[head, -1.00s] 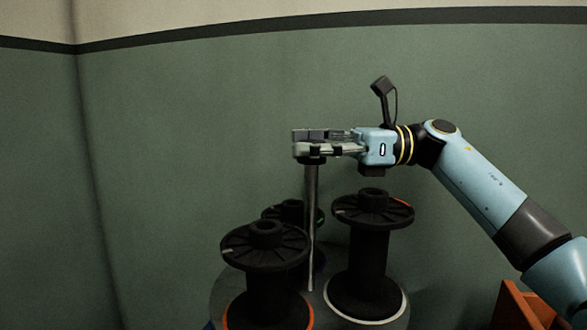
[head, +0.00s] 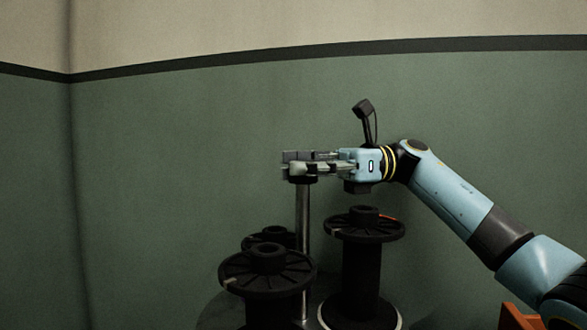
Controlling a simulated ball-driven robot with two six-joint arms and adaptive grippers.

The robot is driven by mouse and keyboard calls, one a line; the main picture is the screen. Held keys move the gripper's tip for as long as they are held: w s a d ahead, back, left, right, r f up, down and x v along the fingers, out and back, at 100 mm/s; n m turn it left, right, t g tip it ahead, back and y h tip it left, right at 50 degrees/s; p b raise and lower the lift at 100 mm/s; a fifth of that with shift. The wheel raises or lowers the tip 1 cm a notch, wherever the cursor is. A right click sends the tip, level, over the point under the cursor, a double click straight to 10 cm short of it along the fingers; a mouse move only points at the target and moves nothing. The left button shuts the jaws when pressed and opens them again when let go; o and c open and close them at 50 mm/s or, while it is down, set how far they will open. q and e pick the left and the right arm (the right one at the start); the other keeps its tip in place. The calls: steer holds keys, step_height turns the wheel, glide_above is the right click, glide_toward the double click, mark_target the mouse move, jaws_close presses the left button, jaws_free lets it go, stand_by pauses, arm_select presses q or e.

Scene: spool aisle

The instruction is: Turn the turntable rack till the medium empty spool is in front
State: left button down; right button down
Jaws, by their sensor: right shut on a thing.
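The turntable rack (head: 212,314) is at the bottom centre, its lower part cut off by the frame. A metal post (head: 303,215) rises from its middle. My right gripper (head: 299,165) is shut on the top of the post. Three black spools stand around the post: a front-left spool (head: 267,268) nearest me, a right spool (head: 362,265) with a pale ring at its foot, and a back-left spool (head: 270,235) partly hidden behind the front one. I cannot tell from their dark cores which is the medium empty one. My left gripper is out of view.
A green wall (head: 170,180) with a dark stripe stands behind the rack, with a corner at the left. An orange-brown object (head: 520,318) shows at the bottom right under my right arm. The space left of the rack looks clear.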

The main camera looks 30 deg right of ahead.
steer(key=shift+d, duration=0.15)
steer(key=c, duration=0.7)
jaws_free()
steer(key=shift+d, duration=0.4)
steer(key=shift+a, duration=0.2)
step_height(320, 180, up, 10)
